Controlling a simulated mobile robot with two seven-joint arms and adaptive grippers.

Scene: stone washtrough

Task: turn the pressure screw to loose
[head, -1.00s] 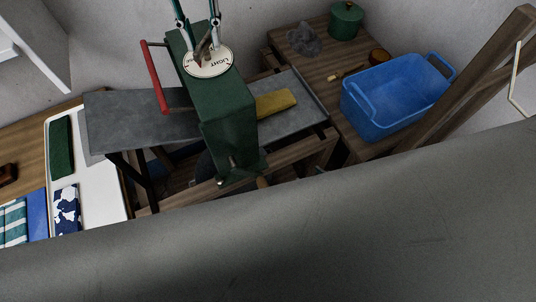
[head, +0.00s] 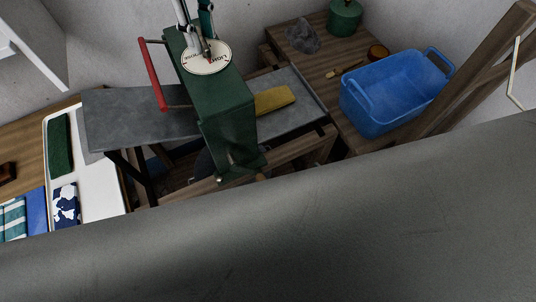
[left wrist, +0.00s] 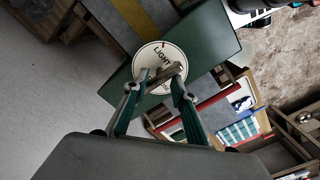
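The pressure screw (head: 207,51) is a short brownish bar over a round white lettered dial (head: 193,64) on top of the green press housing (head: 225,105). In the left wrist view the bar (left wrist: 163,77) lies obliquely over the dial, with "LIGHT" readable. My left gripper (head: 198,40) comes down from above onto the screw. In the left wrist view its fingers (left wrist: 155,86) stand apart, one near each end of the bar; firm contact cannot be told. The fingers hide part of the dial. My right gripper is not in view.
A red-handled lever (head: 152,75) stands beside the housing. A grey board (head: 130,115) runs under it, with a yellow cloth (head: 274,101) on its right part. A blue tub (head: 395,95) and green pot (head: 344,17) stand on the right table. A large grey surface fills the foreground.

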